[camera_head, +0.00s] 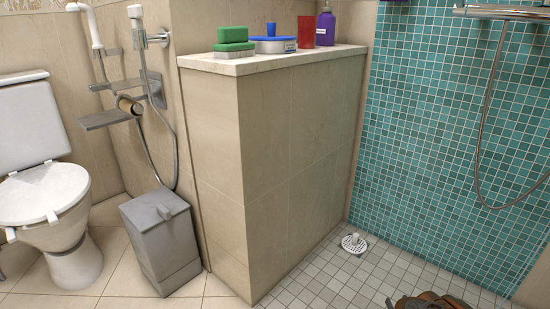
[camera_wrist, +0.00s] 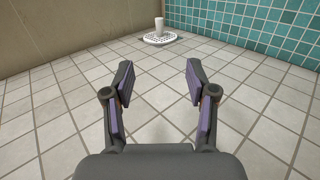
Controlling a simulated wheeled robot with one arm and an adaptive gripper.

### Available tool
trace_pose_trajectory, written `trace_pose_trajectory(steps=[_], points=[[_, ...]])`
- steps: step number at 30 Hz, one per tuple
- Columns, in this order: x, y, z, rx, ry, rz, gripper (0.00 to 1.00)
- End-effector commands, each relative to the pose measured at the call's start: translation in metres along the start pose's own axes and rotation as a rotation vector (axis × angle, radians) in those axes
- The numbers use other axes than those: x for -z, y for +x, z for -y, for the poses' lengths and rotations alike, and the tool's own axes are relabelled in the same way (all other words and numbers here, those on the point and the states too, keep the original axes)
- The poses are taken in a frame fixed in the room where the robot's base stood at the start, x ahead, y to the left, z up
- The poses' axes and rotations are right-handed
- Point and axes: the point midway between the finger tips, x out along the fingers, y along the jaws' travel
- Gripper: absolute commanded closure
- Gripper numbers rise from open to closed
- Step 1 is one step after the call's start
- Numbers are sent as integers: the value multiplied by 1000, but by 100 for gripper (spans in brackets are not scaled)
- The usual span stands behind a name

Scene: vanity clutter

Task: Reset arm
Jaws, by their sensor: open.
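My gripper (camera_wrist: 159,82) shows in the wrist view with its two fingers spread wide apart. Nothing is between the fingers. It is over the grey tiled floor, with the fingers toward a round white drain cover (camera_wrist: 160,38). A small white upright object (camera_wrist: 158,26) stands on that cover. In the head view, part of my arm (camera_head: 432,301) shows at the bottom edge, right of the drain cover (camera_head: 354,244). The gripper itself cannot be made out there.
A beige tiled half wall (camera_head: 290,180) fills the middle. Its ledge (camera_head: 240,66) holds a green-topped block (camera_head: 233,35), a blue-lidded container (camera_head: 272,45), a red cup (camera_head: 306,31) and a purple bottle (camera_head: 326,25). A toilet (camera_head: 45,190) and grey bin (camera_head: 158,235) stand left. Shower floor is mostly clear.

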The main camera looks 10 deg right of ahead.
Motion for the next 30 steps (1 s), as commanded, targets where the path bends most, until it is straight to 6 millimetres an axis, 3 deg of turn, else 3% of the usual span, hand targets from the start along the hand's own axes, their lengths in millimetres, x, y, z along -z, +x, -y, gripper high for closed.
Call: trace_pose_trajectory(steps=[11,21,30], points=[[-75,54,-56,-148,27,65,43],[-212,116,-163,-430,36,171,43],[-337,133,-268,-710,5,252,43]])
